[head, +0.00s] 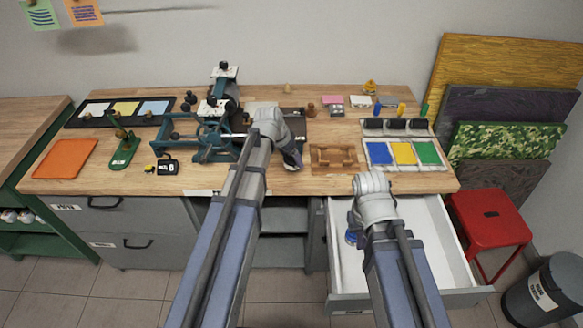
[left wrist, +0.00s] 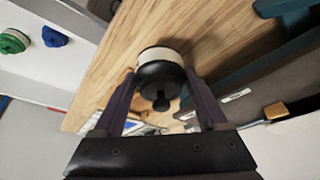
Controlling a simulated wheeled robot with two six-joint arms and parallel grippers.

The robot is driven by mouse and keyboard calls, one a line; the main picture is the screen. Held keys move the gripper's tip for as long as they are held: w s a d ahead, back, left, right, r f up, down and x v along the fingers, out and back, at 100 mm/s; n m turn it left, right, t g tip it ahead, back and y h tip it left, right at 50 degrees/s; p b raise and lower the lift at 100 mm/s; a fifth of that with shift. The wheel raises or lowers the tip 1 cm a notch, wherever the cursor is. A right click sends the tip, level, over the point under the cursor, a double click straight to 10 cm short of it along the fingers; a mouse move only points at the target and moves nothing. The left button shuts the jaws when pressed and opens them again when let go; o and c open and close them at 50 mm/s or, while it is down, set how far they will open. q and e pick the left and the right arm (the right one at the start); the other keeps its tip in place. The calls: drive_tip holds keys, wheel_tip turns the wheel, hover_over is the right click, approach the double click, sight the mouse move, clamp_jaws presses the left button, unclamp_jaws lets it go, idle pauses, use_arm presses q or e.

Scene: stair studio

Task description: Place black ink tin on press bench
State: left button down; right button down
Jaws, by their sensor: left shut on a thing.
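The black ink tin (left wrist: 161,78) has a black knobbed lid and a pale band. In the left wrist view it sits between the two fingers of my left gripper (left wrist: 160,90), which is shut on it. In the head view my left gripper (head: 293,163) is over the front middle of the wooden press bench (head: 225,183). The tin is mostly hidden there, and I cannot tell whether it touches the bench top. My right gripper (head: 357,222) is low over the open drawer (head: 452,262), its fingers mostly hidden by its arm.
A blue tin (head: 351,238) is in the drawer; a green tin (left wrist: 13,41) shows there too. The press (head: 208,135) stands left of my left gripper. A wooden frame (head: 333,158) and colour tray (head: 403,153) lie to the right. Bare bench lies along the front edge.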

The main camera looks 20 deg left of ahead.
sight(292, 165)
use_arm(q)
wheel_tip(292, 165, down, 4)
drive_tip(key=b, duration=0.3)
drive_tip(key=shift+r, duration=0.25)
unclamp_jaws()
drive_tip(key=p+v, duration=1.1)
drive_tip(key=v, duration=0.1)
drive_tip(key=s+d+f+n+g+y, duration=0.1)
drive_tip(key=s+d+n+g+y, duration=0.1)
drive_tip(key=s+d, duration=1.3)
drive_tip(key=s+g+y, duration=0.1)
drive_tip(key=s+g, duration=0.1)
drive_tip(key=s, duration=0.2)
drive_tip(key=shift+s+d+f+y, duration=0.25)
drive_tip(key=shift+s+d+y, duration=0.05)
drive_tip(key=shift+s+d, duration=0.1)
